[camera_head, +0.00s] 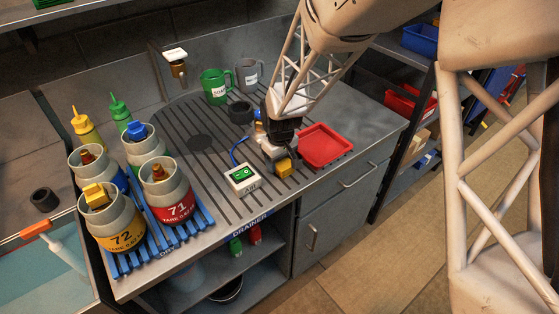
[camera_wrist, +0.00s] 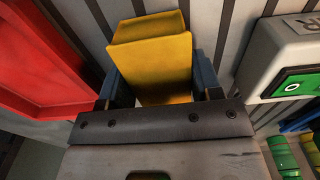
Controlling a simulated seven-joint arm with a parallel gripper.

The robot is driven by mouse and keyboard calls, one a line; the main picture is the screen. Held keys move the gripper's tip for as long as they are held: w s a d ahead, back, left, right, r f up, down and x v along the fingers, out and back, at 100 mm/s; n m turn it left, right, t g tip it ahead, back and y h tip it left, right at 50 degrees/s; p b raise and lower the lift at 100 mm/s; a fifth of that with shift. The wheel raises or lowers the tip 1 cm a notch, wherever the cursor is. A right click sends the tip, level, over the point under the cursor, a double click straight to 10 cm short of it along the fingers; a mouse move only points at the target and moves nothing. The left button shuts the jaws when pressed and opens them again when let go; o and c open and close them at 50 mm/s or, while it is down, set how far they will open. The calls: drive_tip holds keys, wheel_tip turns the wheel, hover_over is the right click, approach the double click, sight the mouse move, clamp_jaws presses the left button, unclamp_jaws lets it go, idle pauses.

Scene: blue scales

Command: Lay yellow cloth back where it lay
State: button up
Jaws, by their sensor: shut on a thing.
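The yellow cloth (camera_head: 284,168) is a small folded block in the head view, at the lower end of my gripper (camera_head: 279,158). In the wrist view the yellow cloth (camera_wrist: 152,65) fills the space between the two dark fingers of my gripper (camera_wrist: 162,82), which is shut on it. It is just over the ribbed grey drainer (camera_head: 222,180), between the red tray and the white box with a green switch. I cannot tell whether the cloth touches the drainer. My gripper hides part of the cloth in the head view.
The red tray (camera_head: 325,145) is close at right, the white switch box (camera_head: 241,179) close at left. A blue rack (camera_head: 188,232) holds several numbered canisters, including 71 (camera_head: 171,192) and 72 (camera_head: 113,222). Green (camera_head: 215,87) and grey (camera_head: 248,75) mugs stand behind. The drainer's front edge is near.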

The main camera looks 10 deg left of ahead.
drive_tip(key=shift+f, duration=0.15)
drive_tip(key=o, duration=1.1)
wheel_tip(320, 180, up, 12)
drive_tip(key=shift+s+d+r, duration=0.1)
drive_tip(key=shift+r, duration=0.1)
idle(0.5)
